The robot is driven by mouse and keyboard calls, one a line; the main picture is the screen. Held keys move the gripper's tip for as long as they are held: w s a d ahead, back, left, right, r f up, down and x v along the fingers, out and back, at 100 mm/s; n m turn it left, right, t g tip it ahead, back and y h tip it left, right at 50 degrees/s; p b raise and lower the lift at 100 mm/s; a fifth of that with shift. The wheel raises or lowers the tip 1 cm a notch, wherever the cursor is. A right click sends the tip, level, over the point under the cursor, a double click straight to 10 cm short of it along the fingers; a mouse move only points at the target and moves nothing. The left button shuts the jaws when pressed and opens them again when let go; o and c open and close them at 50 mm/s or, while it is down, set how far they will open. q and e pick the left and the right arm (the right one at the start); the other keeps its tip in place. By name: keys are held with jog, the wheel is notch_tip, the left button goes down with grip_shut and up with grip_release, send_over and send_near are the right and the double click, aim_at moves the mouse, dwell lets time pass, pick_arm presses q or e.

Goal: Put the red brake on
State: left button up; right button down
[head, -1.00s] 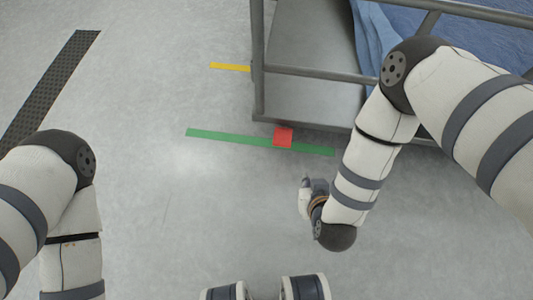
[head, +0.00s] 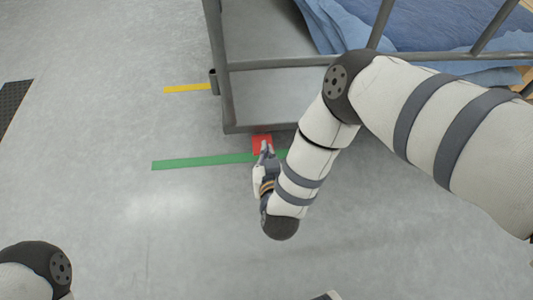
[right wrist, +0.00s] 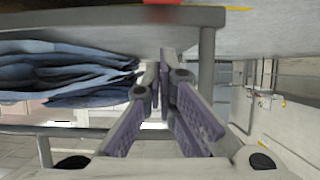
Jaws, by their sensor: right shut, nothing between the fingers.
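The red brake (head: 261,139) is a small red pad at the near bottom edge of the grey metal bed or cart frame, above a green strip. Only a sliver of red (right wrist: 163,2) shows at the top edge of the right wrist view. My right gripper (head: 264,150) is shut and empty. In the head view its tips overlap the lower part of the red brake; I cannot tell whether they touch it. The fingers also show close together in the right wrist view (right wrist: 164,68). My left gripper is out of view.
The grey frame (head: 221,80) carries blue cloth (head: 425,25) at the upper right. A green strip (head: 195,162) and a yellow strip (head: 187,88) lie on the floor. A dark ribbed strip (head: 12,108) is at far left. The floor between is clear.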

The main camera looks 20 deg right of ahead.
jog(key=b+x, duration=0.1)
jog(key=x, duration=0.1)
jog(key=b+x, duration=0.1)
jog(key=x, duration=0.2)
jog(key=b+x, duration=0.1)
jog(key=x, duration=0.2)
jog(key=shift+s+f, duration=0.15)
jog(key=shift+f, duration=0.1)
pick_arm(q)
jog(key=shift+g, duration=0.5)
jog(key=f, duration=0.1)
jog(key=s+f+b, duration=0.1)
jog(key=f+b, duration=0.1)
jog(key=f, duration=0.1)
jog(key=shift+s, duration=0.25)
pick_arm(e)
jog(key=f, duration=0.2)
jog(key=s+f, duration=0.1)
jog(key=shift+a+f, duration=0.15)
jog(key=shift+a, duration=0.1)
jog(key=shift+s, duration=0.1)
pick_arm(q)
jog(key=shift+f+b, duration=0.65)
jog(key=shift+b, duration=0.3)
pick_arm(e)
notch_tip(320, 180, down, 6)
jog(key=s, duration=0.1)
jog(key=shift+s+a, duration=0.2)
jog(key=shift+s, duration=0.05)
jog(key=shift+f, duration=0.15)
